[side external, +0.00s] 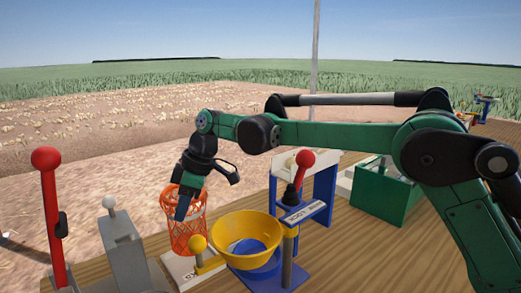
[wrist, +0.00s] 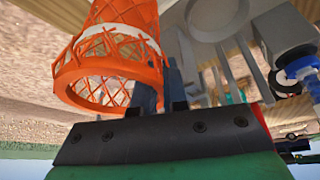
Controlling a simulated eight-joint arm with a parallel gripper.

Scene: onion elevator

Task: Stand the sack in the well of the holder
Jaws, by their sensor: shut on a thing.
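The sack (side external: 188,236) is an orange open mesh tube with a pale band, standing upright with its open mouth up. In the wrist view the sack (wrist: 130,60) fills the upper left, its mouth ring facing the camera. My gripper (side external: 182,210) points down at the sack's mouth and is shut on its side; the fingers (wrist: 163,88) lie against the mesh in the wrist view. A white plate with dark lettering (side external: 180,267) is under the sack; I cannot tell whether they touch. I cannot clearly make out the holder's well. A grey stand (side external: 125,255) is left of the sack.
A red-knobbed lever (side external: 305,158) and blue frame (side external: 323,180) are behind. A tall red lever (side external: 47,160) is at left, a green box (side external: 385,200) at right.

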